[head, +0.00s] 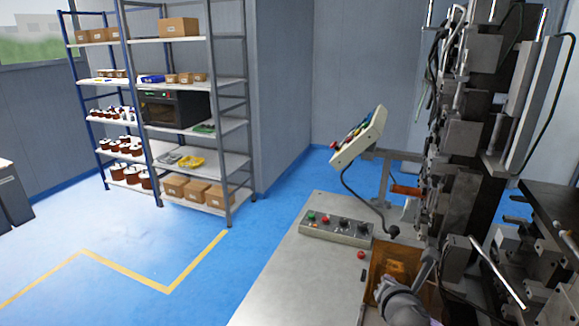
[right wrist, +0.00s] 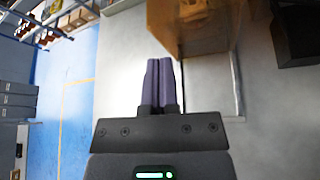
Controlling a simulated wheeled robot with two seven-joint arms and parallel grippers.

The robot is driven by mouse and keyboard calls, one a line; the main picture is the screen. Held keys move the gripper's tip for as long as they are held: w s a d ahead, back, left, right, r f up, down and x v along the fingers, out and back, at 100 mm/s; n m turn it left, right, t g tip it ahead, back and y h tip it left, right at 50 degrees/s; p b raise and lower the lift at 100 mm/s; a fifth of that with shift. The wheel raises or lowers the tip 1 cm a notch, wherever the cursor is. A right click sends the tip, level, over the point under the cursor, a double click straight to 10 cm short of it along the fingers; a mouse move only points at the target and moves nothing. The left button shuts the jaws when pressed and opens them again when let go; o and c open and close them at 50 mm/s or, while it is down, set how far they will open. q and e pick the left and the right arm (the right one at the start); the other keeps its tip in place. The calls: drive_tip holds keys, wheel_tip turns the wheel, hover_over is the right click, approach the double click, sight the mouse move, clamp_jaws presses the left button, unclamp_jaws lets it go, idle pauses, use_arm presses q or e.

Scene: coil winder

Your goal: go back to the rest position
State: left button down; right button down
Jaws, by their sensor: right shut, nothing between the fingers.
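My right gripper (right wrist: 159,65) is shut and empty in the right wrist view, its two dark purple fingers side by side. It is over the pale grey machine table, with a brown translucent box (right wrist: 190,25) just beyond and to the right of its fingertips. In the head view, a grey rounded part of what looks like my right arm shows at the lower right, in front of the orange-brown box (head: 392,262). The fingers are hard to make out there. My left gripper is not in view.
The coil winding machine (head: 465,140) rises at the right. A button panel (head: 337,228) lies on the grey table (head: 285,270), and a tilted control pendant (head: 358,138) stands behind. Shelves (head: 180,140) with boxes and spools stand at the back left. The blue floor between is clear.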

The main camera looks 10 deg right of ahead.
drive_tip(key=s+a+f+m+g+y, duration=0.35)
drive_tip(key=s+a+f+m, duration=0.25)
drive_tip(key=s+a+m, duration=0.5)
drive_tip(key=s+a+m+g+y, duration=0.15)
drive_tip(key=s+m+g, duration=0.35)
drive_tip(key=s+m, duration=1.1)
wheel_tip(320, 180, down, 30)
drive_tip(key=s+n+g+b, duration=0.1)
drive_tip(key=s+g+b, duration=0.15)
drive_tip(key=b, duration=0.85)
drive_tip(key=s+d+f+b, duration=0.1)
drive_tip(key=s+f+b, duration=0.3)
drive_tip(key=s+f, duration=0.3)
drive_tip(key=s+d+f+b, duration=0.1)
drive_tip(key=s+f+b, duration=0.3)
drive_tip(key=s+f, duration=0.3)
wheel_tip(320, 180, down, 4)
drive_tip(key=shift+d+f+n+h, duration=0.2)
drive_tip(key=shift+n+h, duration=0.1)
drive_tip(key=shift+h, duration=0.1)
